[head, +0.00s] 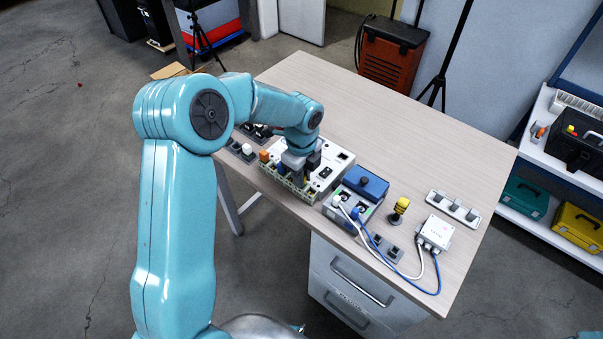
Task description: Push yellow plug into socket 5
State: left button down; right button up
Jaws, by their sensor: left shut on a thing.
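My left gripper (299,177) reaches down over the cream socket box (336,157) on the table. It is shut, with a small patch of the yellow plug (308,181) showing at its fingers, low over the box's front row. The gripper hides most of the plug and the sockets around it. I cannot tell whether the plug is in a socket or which one; socket numbers are too small to read. An orange plug (264,155) and a blue plug (283,168) stand farther left in the row. My right gripper is not in view.
Right of the box are a blue-topped device (366,183) with white and blue cables, a yellow-topped piece (402,205), a white junction box (435,233) and a grey rack (453,207). Small holders (242,150) stand at the left. The table's back (330,90) is clear.

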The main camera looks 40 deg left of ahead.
pick_arm(q)
jog(key=shift+f, duration=0.2)
dwell(0.5)
jog(key=c, duration=0.8)
grip_release()
jog(key=shift+r, duration=0.15)
jog(key=shift+r+p, duration=2.7)
jog(key=shift+r, duration=0.75)
